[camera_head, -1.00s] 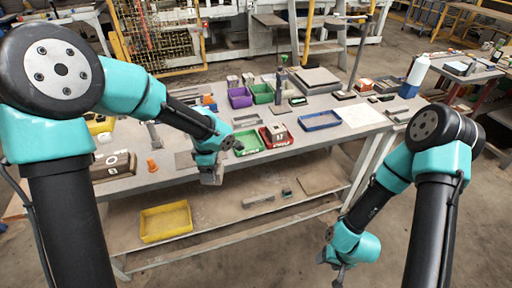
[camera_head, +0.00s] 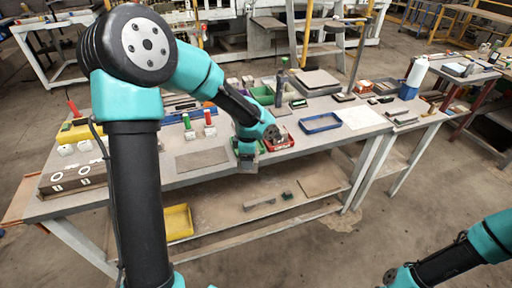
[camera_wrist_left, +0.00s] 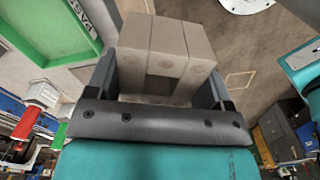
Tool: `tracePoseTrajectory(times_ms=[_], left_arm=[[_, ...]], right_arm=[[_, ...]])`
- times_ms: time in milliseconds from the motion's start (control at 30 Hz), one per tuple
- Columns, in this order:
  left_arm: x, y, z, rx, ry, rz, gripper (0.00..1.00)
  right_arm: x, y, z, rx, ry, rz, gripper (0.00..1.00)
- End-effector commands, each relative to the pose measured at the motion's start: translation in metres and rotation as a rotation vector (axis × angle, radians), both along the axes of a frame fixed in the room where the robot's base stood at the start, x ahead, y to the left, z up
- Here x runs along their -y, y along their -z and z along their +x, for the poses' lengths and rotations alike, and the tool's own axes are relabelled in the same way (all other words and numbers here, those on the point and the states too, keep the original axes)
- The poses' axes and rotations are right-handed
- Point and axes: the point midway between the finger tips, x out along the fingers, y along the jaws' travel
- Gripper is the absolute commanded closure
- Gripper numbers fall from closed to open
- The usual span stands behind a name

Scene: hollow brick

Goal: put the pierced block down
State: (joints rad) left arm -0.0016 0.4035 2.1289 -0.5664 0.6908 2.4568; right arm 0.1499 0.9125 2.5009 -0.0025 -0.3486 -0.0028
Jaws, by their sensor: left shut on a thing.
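The pierced block (camera_wrist_left: 165,50) is pale grey-beige and blocky, with a recess in the side facing me. In the left wrist view it sits between the two fingers of my left gripper (camera_wrist_left: 165,85), which is shut on it. In the head view my left gripper (camera_head: 247,163) is at the table's front edge, just left of the red tray (camera_head: 281,142). The block cannot be made out clearly there. A green tray (camera_wrist_left: 62,28) with a PASS label is at the upper left of the left wrist view. My right gripper (camera_head: 388,277) is at the bottom edge, its fingers cut off.
The blue tray (camera_head: 320,123) and a white sheet (camera_head: 362,117) lie further right on the table. A grey mat (camera_head: 202,158) lies left of my left gripper. A dark box with white rings (camera_head: 75,178) is at the left end. A yellow bin (camera_head: 179,222) stands below.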

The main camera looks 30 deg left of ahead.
Motion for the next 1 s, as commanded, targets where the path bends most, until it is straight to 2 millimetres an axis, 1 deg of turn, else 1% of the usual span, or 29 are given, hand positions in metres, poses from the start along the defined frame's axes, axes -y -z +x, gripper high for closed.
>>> tracePoseTrajectory(times_ms=[233, 367, 800, 1000], left_arm=[[-0.001, 0.0, 0.003, 0.001, 0.001, 0.0, 0.59], [-0.008, 0.002, 0.014, 0.0, -0.001, 0.0, 0.59], [-0.054, 0.01, 0.09, 0.001, -0.001, 0.0, 0.59], [-0.073, 0.014, 0.121, 0.001, 0.0, 0.0, 0.59]], right_arm=[[0.0, 0.0, 0.0, 0.0, 0.0, 0.0, 0.43], [0.0, 0.0, 0.0, 0.0, 0.0, 0.0, 0.43], [0.0, 0.0, 0.0, 0.0, 0.0, 0.0, 0.43], [0.0, 0.0, 0.0, 0.0, 0.0, 0.0, 0.43]])
